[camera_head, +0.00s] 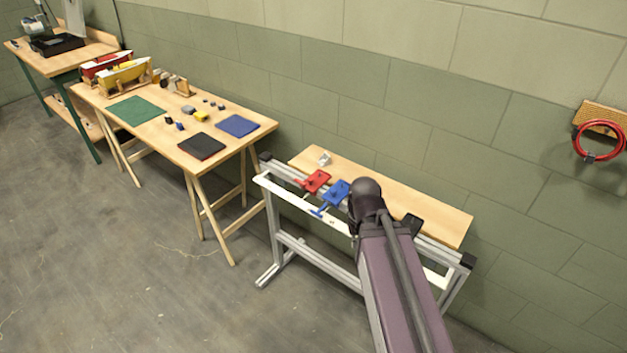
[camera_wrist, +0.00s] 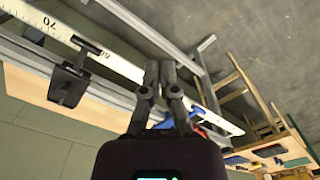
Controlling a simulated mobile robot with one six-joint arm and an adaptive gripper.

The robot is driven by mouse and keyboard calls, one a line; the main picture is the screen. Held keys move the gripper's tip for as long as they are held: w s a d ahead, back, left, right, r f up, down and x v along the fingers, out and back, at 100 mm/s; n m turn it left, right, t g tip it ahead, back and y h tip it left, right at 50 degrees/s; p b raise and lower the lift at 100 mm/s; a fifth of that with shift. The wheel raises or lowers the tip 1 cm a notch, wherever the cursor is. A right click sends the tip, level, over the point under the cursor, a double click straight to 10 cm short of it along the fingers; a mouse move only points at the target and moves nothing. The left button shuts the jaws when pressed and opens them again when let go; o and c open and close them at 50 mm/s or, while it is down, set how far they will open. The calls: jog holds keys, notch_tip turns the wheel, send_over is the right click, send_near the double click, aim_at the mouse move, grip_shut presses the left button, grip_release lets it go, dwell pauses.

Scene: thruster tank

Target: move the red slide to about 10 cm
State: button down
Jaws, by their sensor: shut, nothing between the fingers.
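The red slide (camera_head: 316,181) sits on the rail near its left end, with its arm reaching toward the white scale (camera_head: 288,195). The blue slide (camera_head: 337,192) is just right of it. A black slide (camera_head: 410,224) is farther right, partly behind my arm. In the wrist view my gripper (camera_wrist: 159,70) is shut and empty, in front of the scale. The black slide (camera_wrist: 70,82) is left there, near upside-down marks of 60 and 70. The blue slide (camera_wrist: 163,123) and a bit of the red slide (camera_wrist: 201,130) show behind my fingers. The red slide's reading is too small to tell.
A wooden board (camera_head: 440,214) lies behind the rail, with a small white item (camera_head: 324,158) at its left end. A table (camera_head: 150,128) with mats and small parts stands to the left. A red cable coil (camera_head: 600,141) hangs on the wall. Floor in front is clear.

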dwell(0.4)
jog(key=c, duration=0.7)
grip_release()
jog(key=shift+w, duration=0.2)
jog(key=shift+o, duration=1.4)
jog(key=shift+w+a+r, duration=0.1)
jog(key=shift+w+r, duration=0.05)
jog(key=shift+w, duration=0.25)
notch_tip(320, 180, up, 7)
jog(key=n+p, duration=0.8)
jog(key=n, duration=1)
send_over(311, 178)
jog(key=shift+a, duration=0.1)
jog(key=shift+b, duration=0.4)
notch_tip(311, 178, down, 14)
jog(key=b, duration=1.3)
jog(key=shift+r, duration=0.15)
jog(key=shift+b, duration=0.3)
